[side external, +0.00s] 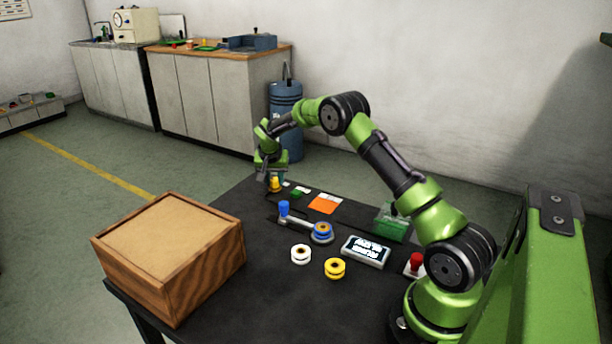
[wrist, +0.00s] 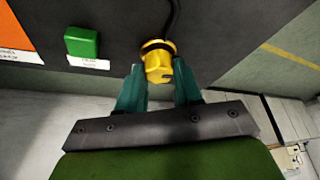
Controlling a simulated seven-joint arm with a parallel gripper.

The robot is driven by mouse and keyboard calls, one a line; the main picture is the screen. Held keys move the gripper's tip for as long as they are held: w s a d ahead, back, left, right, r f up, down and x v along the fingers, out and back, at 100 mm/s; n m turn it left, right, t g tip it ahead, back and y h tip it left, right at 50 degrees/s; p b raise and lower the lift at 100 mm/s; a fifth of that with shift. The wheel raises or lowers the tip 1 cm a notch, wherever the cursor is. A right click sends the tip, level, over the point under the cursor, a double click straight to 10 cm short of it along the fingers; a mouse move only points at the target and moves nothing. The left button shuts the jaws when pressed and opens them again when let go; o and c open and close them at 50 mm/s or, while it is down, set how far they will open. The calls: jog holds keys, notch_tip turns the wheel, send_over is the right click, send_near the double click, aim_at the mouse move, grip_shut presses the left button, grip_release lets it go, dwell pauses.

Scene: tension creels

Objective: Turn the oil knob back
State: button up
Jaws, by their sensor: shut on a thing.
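The yellow knob (side external: 275,184), which I take to be the oil knob, stands at the far end of the black table. In the wrist view the knob (wrist: 157,66) sits between the teal fingers of my gripper (wrist: 160,85), with a dark cable running from its far side. My gripper (side external: 269,182) points down at it from above and is shut on it. The label of the knob cannot be seen.
A green block (wrist: 82,42) with a white label lies beside the knob, near an orange-and-white card (side external: 324,204). A blue-topped post with a lever (side external: 296,222), white spool (side external: 301,254), yellow spool (side external: 335,268) and wooden box (side external: 190,275) stand nearer.

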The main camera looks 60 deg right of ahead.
jog(key=shift+c, duration=0.8)
jog(key=shift+n, duration=0.3)
jog(key=n+t+y, duration=0.1)
jog(key=n, duration=0.2)
jog(key=shift+s+d+n, duration=0.1)
jog(key=shift+s+n, duration=0.05)
jog(key=shift+n, duration=0.25)
jog(key=n+y, duration=0.1)
jog(key=n, duration=0.2)
jog(key=n+t+y, duration=0.1)
jog(key=n, duration=0.2)
jog(key=shift+d, duration=0.1)
jog(key=n+y, duration=0.1)
jog(key=n, duration=0.1)
jog(key=n+y, duration=0.1)
jog(key=n, duration=0.2)
jog(key=shift+d+n+y, duration=0.1)
jog(key=shift+n+y, duration=0.2)
jog(key=n, duration=0.2)
jog(key=n+g+y, duration=0.1)
jog(key=n, duration=0.2)
jog(key=shift+d+n+y, duration=0.1)
jog(key=shift+n+y, duration=0.2)
jog(key=o, duration=1)
